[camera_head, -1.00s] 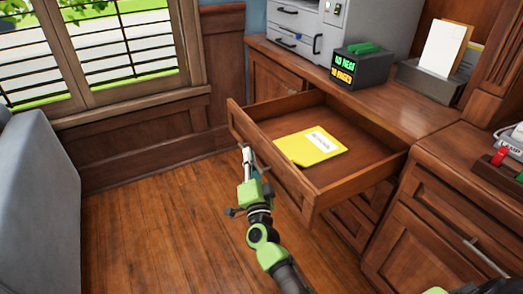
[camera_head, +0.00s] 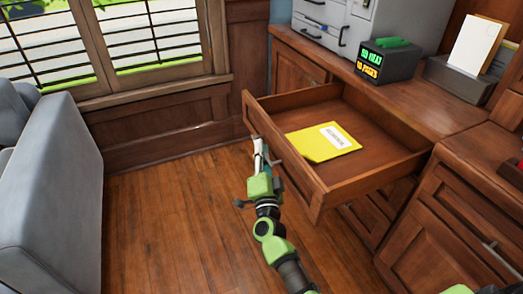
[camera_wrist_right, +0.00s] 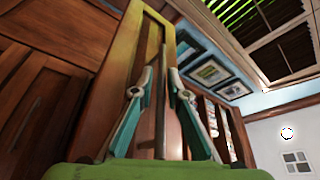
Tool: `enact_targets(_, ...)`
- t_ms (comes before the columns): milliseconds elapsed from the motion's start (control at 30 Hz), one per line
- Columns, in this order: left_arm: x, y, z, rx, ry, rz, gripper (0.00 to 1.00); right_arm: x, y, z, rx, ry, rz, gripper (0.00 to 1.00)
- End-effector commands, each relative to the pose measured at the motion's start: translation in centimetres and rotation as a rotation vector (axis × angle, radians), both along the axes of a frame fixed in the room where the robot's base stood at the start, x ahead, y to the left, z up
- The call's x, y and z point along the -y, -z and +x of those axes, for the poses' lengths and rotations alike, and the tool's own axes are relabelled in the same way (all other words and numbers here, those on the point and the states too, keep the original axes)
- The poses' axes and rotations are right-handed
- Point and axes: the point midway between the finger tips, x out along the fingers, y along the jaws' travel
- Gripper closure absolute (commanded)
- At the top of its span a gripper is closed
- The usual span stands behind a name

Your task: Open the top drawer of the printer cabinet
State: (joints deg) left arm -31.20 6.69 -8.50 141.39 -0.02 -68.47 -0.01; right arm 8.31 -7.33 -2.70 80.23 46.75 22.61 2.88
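The top drawer (camera_head: 317,192) of the wooden printer cabinet (camera_head: 420,106) stands pulled well out, its inside showing. A yellow folder with a white label (camera_head: 318,147) lies in it. My right gripper (camera_head: 259,143) is at the outer face of the drawer front, by its metal handle (camera_head: 277,161). In the right wrist view the gripper's two fingers (camera_wrist_right: 161,75) lean toward each other on either side of a thin bar, which looks like the handle (camera_wrist_right: 161,110). Whether they press on it does not show. My left gripper is not in view.
A grey printer (camera_head: 362,22) and a dark box with lit letters (camera_head: 386,62) stand on the cabinet top. A paper holder (camera_head: 462,80) is to their right. A grey sofa (camera_head: 55,180) is at the left. The wood floor (camera_head: 165,220) between is clear.

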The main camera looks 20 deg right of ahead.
Motion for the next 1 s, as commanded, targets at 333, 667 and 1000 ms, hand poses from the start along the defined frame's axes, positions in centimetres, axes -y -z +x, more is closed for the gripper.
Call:
enact_targets(333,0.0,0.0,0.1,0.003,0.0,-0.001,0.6,-0.7,0.7,-2.5,-0.002,-0.001,0.002,0.86)
enact_targets(667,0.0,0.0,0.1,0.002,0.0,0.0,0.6,-2.3,2.1,-8.8,-0.002,0.0,0.001,0.86)
enact_targets(1000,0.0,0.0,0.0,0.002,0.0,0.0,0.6,-2.9,2.5,-11.4,0.001,0.001,0.0,0.86)
